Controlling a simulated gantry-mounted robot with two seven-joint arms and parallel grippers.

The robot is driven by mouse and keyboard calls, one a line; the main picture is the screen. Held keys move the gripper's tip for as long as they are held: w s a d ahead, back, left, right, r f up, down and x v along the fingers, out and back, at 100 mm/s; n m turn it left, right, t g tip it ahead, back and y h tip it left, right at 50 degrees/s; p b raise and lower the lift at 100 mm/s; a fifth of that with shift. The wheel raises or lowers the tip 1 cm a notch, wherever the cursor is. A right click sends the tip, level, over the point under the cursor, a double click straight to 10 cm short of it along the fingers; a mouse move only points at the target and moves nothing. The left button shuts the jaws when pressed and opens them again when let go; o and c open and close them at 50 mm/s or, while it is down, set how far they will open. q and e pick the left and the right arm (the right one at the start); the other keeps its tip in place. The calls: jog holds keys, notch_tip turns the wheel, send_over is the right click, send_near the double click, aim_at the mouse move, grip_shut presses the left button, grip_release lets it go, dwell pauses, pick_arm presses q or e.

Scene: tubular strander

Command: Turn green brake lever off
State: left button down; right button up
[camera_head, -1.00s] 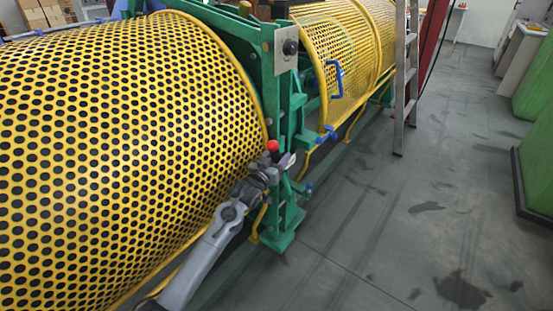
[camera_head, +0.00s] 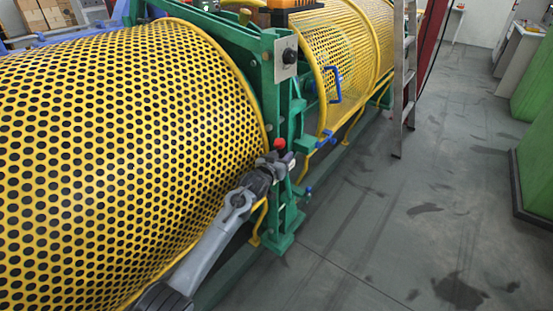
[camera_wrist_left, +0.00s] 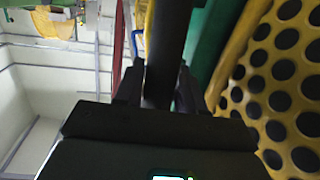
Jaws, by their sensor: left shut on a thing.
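The brake lever shows in the head view as a red knob (camera_head: 280,144) at the front of the green machine frame (camera_head: 268,85). My left gripper (camera_head: 281,162) is just below the knob, shut on the lever. Most of the lever is hidden by the gripper in the head view. In the left wrist view a dark bar (camera_wrist_left: 166,50), which looks like the lever, stands between the fingers of my left gripper (camera_wrist_left: 160,82). My right gripper is not in view.
A yellow perforated guard (camera_head: 120,150) fills the left, close beside my left arm. A second yellow guard (camera_head: 335,45) with a blue handle (camera_head: 335,84) is behind the frame. A stepladder (camera_head: 404,80) stands further back. The grey floor (camera_head: 400,210) on the right is clear.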

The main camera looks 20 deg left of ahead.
pick_arm(q)
jog(key=shift+w+d+r+g, duration=0.15)
jog(key=shift+w+g, duration=0.1)
jog(key=shift+w, duration=0.35)
jog(key=shift+w+d+f+g, duration=0.1)
jog(key=shift+w+d+g, duration=0.1)
jog(key=shift+w, duration=0.45)
jog(key=shift+w+d+r+g, duration=0.1)
jog(key=shift+w+g, duration=0.15)
jog(key=shift+w, duration=0.35)
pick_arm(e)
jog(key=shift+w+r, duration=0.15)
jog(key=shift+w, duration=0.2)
pick_arm(q)
jog(key=c, duration=0.8)
grip_release()
jog(key=shift+r, duration=0.1)
jog(key=shift+r, duration=0.1)
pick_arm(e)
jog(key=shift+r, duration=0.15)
